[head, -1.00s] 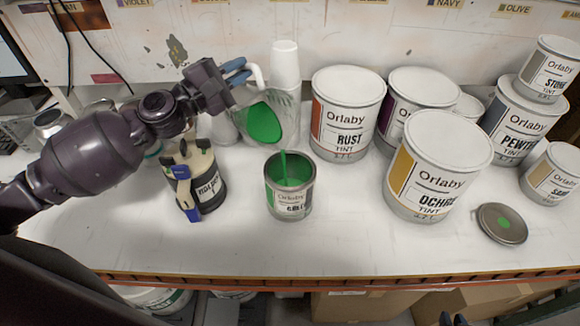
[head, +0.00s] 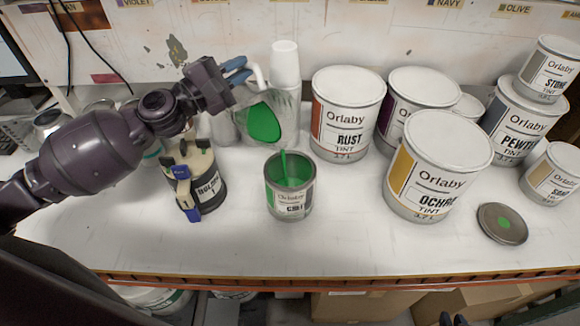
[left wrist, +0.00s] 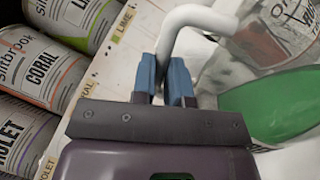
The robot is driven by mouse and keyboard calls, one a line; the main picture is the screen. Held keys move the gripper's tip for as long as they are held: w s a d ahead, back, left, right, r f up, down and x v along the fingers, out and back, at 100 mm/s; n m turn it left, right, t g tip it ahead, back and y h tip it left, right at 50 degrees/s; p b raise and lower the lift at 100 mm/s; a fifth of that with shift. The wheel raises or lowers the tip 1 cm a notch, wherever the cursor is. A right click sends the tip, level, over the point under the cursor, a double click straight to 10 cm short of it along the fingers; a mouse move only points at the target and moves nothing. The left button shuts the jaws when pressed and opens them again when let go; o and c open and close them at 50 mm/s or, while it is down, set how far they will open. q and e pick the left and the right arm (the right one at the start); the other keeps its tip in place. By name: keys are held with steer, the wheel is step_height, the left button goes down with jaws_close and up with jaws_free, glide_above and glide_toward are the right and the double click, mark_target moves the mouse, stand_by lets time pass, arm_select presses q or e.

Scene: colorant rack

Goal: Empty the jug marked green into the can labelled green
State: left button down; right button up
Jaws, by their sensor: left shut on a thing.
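The clear jug (head: 277,108) holds green liquid and is tilted over the can. Its white bent handle (left wrist: 185,25) is between the blue fingers of my left gripper (head: 236,72), which is shut on it. In the left wrist view the green liquid (left wrist: 270,105) shows at the right. A thin green stream (head: 284,165) runs from the jug into the open can (head: 290,203), which stands upright with a green band on its label; the lettering is blurred. Dark tips at the bottom edge may be my right gripper (head: 453,320); their opening is unclear.
Closed tins, RUST (head: 347,110) and OCHRE (head: 436,170) among them, stand to the right. A loose lid with a green dot (head: 502,224) lies at far right. A dark-bodied container with a blue clip (head: 206,180) stands left of the can. The bench front is clear.

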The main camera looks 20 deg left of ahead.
mark_target(249, 65)
arm_select(q)
steer(key=shift+s+d+r, duration=0.1)
steer(key=shift+d+r, duration=0.05)
steer(key=shift+r, duration=0.1)
stand_by(0.8)
